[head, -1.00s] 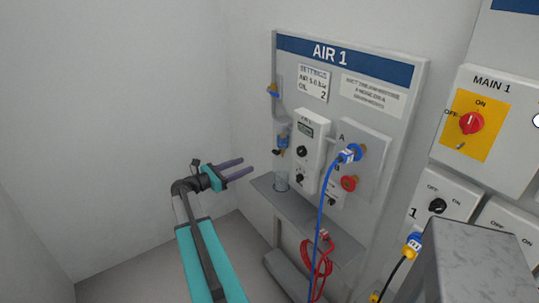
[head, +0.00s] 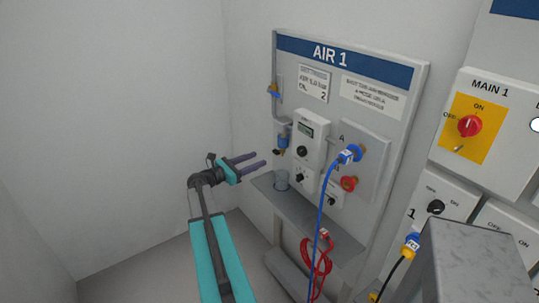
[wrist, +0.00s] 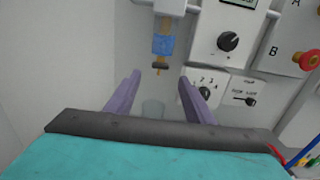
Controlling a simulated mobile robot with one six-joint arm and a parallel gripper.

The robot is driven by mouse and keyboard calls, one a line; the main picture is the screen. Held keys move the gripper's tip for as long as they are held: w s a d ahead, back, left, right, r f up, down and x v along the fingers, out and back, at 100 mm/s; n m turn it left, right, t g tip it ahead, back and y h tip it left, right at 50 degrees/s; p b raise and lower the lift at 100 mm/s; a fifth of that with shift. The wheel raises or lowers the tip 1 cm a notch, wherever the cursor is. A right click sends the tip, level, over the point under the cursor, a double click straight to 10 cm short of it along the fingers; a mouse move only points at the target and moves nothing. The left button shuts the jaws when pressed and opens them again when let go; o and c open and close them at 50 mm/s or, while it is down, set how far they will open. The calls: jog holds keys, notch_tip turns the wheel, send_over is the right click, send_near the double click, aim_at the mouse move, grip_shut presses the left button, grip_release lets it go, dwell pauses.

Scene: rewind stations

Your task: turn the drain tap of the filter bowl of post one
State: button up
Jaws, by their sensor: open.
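The filter bowl (head: 284,136) of the AIR 1 post hangs on a grey pipe at the panel's left side. It looks blue in the wrist view (wrist: 163,45). The dark drain tap (head: 277,151) is at its lower end, and it also shows in the wrist view (wrist: 160,66). My gripper (head: 254,160) is open and empty, left of the tap and slightly lower, apart from it. In the wrist view my two purple fingers (wrist: 160,90) spread either side, with the tap ahead between and beyond their tips.
A clear cup (head: 281,180) stands on the grey shelf (head: 310,210) below the bowl. A white regulator box (head: 309,140) with black knobs is close right of the bowl. A blue hose (head: 326,205) and red coil (head: 317,260) hang farther right. Left of the post is bare wall.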

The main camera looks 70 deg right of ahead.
aim_at(274, 153)
jog(key=p+x, duration=0.2)
jog(key=x, duration=0.6)
jog(key=shift+d, duration=0.1)
jog(key=c, duration=1)
jog(key=shift+a, duration=0.4)
jog(key=shift+c, duration=0.2)
jog(key=shift+d, duration=0.3)
